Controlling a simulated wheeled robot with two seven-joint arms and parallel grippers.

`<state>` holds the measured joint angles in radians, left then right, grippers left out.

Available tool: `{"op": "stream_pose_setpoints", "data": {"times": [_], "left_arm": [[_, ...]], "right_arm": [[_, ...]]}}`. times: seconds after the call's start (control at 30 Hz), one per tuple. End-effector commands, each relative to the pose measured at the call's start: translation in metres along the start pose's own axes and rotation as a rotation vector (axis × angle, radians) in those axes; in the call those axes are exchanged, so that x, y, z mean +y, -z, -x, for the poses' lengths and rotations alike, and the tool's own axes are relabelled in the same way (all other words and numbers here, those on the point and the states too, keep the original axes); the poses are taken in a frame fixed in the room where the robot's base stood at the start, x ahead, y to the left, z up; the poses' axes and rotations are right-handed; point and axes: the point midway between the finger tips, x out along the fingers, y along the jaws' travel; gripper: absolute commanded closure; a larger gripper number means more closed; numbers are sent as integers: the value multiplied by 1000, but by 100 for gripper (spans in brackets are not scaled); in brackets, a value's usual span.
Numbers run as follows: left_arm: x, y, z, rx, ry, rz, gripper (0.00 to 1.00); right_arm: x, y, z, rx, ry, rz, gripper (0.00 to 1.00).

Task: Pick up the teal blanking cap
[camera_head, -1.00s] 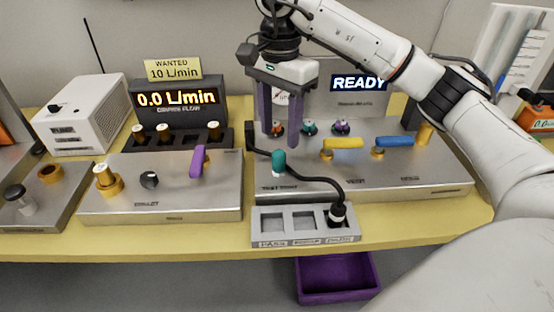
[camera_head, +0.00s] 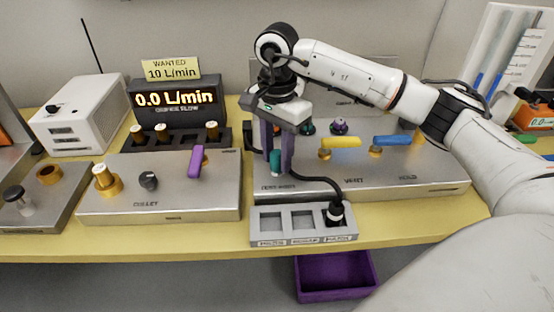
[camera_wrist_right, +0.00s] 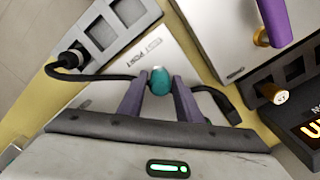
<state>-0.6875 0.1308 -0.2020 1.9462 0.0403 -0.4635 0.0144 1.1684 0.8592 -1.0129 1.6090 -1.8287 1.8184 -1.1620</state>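A teal cap (camera_head: 276,163) stands upright on the silver panel, at the left end near its front. It also shows in the right wrist view (camera_wrist_right: 160,80), with its rounded top between my purple fingertips. My right gripper (camera_head: 274,168) is open and points down with one finger on each side of this cap. In the wrist view a narrow gap seems to show beside the cap. A second, smaller teal piece (camera_head: 308,127) is at the back of the panel, partly hidden by my gripper. My left gripper is not in view.
A black cable (camera_head: 322,186) runs close by the cap to a plug (camera_head: 336,213) in the grey three-slot holder (camera_head: 260,229). Yellow (camera_head: 341,142) and blue (camera_head: 393,141) handles lie to the right. A purple bin (camera_head: 337,278) is below the table edge.

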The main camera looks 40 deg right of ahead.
Motion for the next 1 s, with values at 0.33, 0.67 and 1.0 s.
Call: {"op": "stream_pose_setpoints", "data": {"times": [0.33,0.67,1.0], "left_arm": [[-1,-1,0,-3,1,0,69],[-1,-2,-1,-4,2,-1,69],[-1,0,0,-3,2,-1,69]], "right_arm": [[0,0,1,0,0,0,93],[-2,0,47,0,6,0,93],[-1,0,98,-1,2,0,93]]}}
